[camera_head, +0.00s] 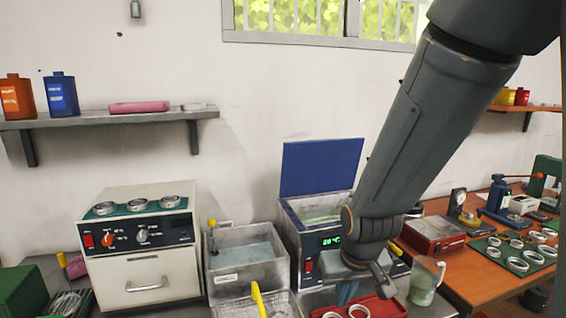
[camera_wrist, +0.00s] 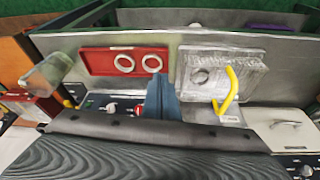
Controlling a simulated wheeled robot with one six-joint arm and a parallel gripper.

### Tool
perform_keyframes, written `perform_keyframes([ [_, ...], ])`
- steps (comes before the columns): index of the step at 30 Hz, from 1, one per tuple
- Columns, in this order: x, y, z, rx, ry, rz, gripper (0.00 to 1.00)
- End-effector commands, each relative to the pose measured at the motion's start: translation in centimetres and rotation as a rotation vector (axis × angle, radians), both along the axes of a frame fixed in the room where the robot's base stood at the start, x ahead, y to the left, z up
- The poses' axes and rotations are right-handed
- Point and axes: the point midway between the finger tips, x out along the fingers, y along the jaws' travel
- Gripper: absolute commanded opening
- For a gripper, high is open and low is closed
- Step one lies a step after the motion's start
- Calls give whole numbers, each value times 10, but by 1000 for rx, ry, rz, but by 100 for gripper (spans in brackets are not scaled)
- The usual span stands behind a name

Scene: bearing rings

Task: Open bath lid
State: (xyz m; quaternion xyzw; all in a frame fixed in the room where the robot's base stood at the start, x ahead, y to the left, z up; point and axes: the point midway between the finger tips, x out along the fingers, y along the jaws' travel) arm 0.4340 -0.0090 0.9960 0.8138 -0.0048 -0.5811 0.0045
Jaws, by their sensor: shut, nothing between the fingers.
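The bath (camera_head: 318,222) is a pale box with a dark front panel and a green lit display, at the middle of the head view. Its blue lid (camera_head: 322,166) stands raised at the back, nearly upright. Pale green liquid shows inside the open top. My gripper (camera_head: 346,293) points down in front of the bath's right part, apart from the lid, and its arm hides part of the bath. Its blue-grey fingers also show in the wrist view (camera_wrist: 163,95). They are shut and empty.
A red tray (camera_wrist: 98,62) with two rings and a wire basket (camera_wrist: 190,84) with a yellow handle lie near my gripper. A grey tank (camera_head: 246,253) stands left of the bath. A jar (camera_head: 425,284) stands to the right. A shelf (camera_head: 100,118) is at upper left.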

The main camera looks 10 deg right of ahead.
Motion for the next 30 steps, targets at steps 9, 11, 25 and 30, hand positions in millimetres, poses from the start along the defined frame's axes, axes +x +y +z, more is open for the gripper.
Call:
perform_keyframes([
  [9,168,-20,48,-1,-606,18,0],
  [11,193,-22,65,6,-723,28,0],
  [25,265,-21,190,111,-1435,125,0],
  [30,268,-19,203,124,-1489,137,0],
])
